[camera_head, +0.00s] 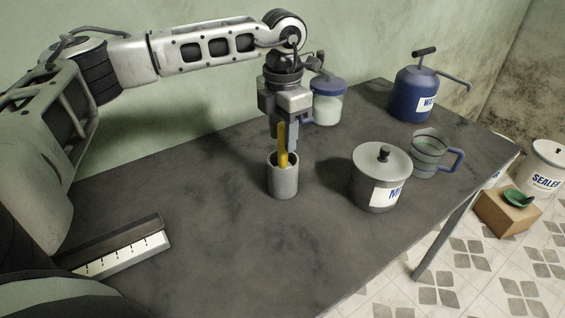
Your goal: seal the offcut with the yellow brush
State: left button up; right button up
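The yellow brush (283,158) stands upright in a grey cup (284,183) on the dark table; its lower end is hidden inside the cup. My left gripper (283,136) points down over the cup, with its fingers at the brush's upper handle. I cannot tell whether the fingers are closed on it. A white bucket marked SEALER (544,172) stands at the far right, off the table. A brown block (506,214) beside it bears a small green item (518,199). I cannot tell which thing is the offcut. My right gripper is not in view.
A lidded grey pot (381,181), a grey mug with a blue handle (428,154), a blue-lidded jar (327,103) and a blue pump can (412,95) stand right of the cup. A ruler-marked dark bar (121,246) lies front left. The table's front middle is clear.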

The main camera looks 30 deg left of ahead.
pick_arm(q)
jog(key=shift+c, duration=0.4)
grip_shut()
jog(key=shift+r, duration=0.1)
jog(key=shift+r+p, duration=1.85)
jog(key=shift+r, duration=0.6)
